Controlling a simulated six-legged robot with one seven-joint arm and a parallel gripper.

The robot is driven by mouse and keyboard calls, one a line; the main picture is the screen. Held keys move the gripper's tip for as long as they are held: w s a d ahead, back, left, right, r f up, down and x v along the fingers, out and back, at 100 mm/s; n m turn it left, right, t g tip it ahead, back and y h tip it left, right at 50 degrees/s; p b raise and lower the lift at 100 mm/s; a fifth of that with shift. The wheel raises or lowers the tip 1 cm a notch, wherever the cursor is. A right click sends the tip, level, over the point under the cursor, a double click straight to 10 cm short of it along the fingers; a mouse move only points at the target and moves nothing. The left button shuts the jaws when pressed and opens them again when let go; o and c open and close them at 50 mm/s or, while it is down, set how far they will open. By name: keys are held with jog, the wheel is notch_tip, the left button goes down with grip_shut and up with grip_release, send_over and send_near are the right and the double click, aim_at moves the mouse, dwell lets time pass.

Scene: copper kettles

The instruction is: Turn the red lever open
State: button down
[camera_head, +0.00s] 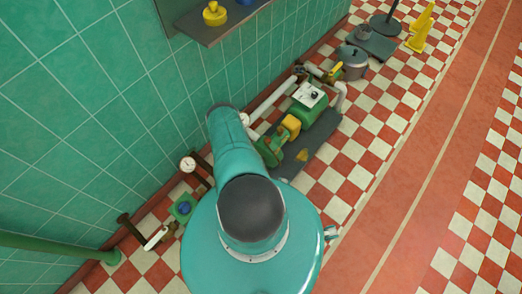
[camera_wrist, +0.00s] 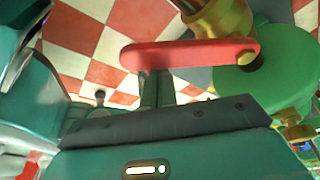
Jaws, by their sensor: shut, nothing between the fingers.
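The red lever (camera_wrist: 185,54) lies nearly level across the upper middle of the wrist view. Its right end is bolted at a brass valve body (camera_wrist: 225,18), and its left end is free. My gripper (camera_wrist: 156,76) is shut and empty, with its narrow fingers just under the left half of the lever in the picture. The fingertips overlap or meet the lever's lower edge; I cannot tell whether they touch it. In the head view my own arm hides the lever and the gripper.
A green pump housing (camera_wrist: 290,75) stands close right of the lever. The head view shows a green pump and motor (camera_head: 308,103) on a dark base by the tiled wall, a gauge (camera_head: 188,164), and a shelf (camera_head: 222,27) above. The red walkway (camera_head: 425,150) at right is clear.

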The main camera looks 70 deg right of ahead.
jog(key=m, duration=0.1)
jog(key=w+m+y, duration=0.1)
jog(key=m, duration=0.2)
jog(key=shift+w+a+r+g, duration=0.1)
jog(key=shift+w+r+g, duration=0.2)
jog(key=shift+w+a+y, duration=0.15)
jog(key=shift+w+y, duration=0.15)
jog(key=shift+w, duration=0.1)
jog(key=shift+w+a, duration=0.2)
jog(key=shift+w, duration=0.5)
